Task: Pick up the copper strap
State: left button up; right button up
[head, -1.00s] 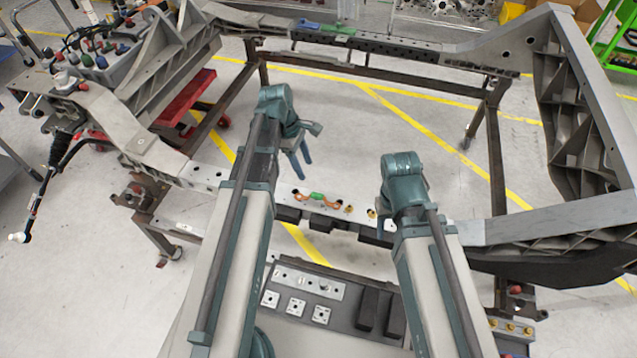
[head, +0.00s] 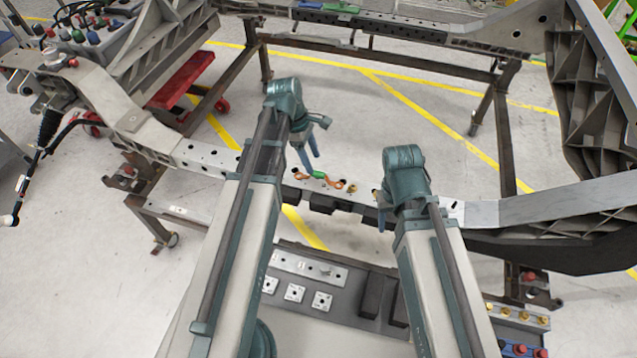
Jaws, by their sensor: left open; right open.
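The copper strap (head: 334,184) lies on the front rail (head: 209,155) of the chassis fixture. It shows copper-coloured ends with a green middle section (head: 319,175). My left gripper (head: 305,152) is open and empty, above and slightly left of the strap, with its fingers pointing down. My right gripper (head: 380,212) is to the right of the strap, by the rail; its fingers are mostly hidden behind my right arm.
Brass studs (head: 352,188) stand on the rail just right of the strap. A dark tray (head: 352,270) with white square plates (head: 294,293) and black blocks lies nearer. Red and yellow knobs (head: 522,316) sit at lower right.

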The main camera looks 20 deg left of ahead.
aim_at(318, 172)
pick_arm(q)
jog(key=shift+d+f, duration=0.1)
jog(key=shift+f, duration=0.2)
jog(key=b+x, duration=0.5)
jog(key=shift+d+r, duration=0.1)
grip_shut()
dwell(1.4)
